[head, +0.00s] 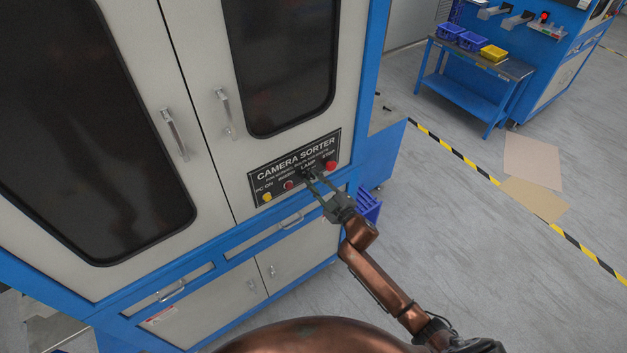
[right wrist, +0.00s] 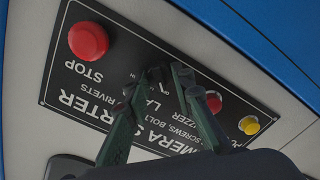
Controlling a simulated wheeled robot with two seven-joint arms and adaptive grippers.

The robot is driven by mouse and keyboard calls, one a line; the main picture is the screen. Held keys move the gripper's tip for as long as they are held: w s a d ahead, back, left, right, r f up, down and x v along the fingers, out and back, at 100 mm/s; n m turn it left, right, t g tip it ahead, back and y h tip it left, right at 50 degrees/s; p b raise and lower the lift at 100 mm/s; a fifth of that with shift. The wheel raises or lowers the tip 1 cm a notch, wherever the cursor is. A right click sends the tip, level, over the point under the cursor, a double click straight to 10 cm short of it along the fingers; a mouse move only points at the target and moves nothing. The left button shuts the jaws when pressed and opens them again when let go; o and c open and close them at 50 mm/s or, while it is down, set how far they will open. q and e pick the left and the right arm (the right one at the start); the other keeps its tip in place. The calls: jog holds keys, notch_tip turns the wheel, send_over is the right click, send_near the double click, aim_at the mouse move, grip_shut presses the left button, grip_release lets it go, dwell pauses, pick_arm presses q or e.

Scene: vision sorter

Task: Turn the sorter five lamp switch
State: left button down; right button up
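The black control panel (head: 262,177) of the camera sorter is on the front of the blue and grey cabinet. It also shows upside down in the right wrist view (right wrist: 85,75). The lamp switch (right wrist: 155,74) is a small black knob by the LAMP label, partly hidden by a finger. My right gripper (head: 312,178) is at the panel over the LAMP label. In the right wrist view its fingers (right wrist: 154,86) are apart, with the knob near and between the tips. I cannot tell whether they touch it. My left gripper is not in view.
A red STOP button (head: 331,166) is close to the right of my gripper. A dark red button (head: 288,185) and a yellow button (head: 267,197) are to the left. Cabinet door handles (head: 224,106) stick out above.

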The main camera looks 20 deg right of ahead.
jog(key=o, duration=0.4)
jog(key=v, duration=1.2)
jog(key=shift+r, duration=0.1)
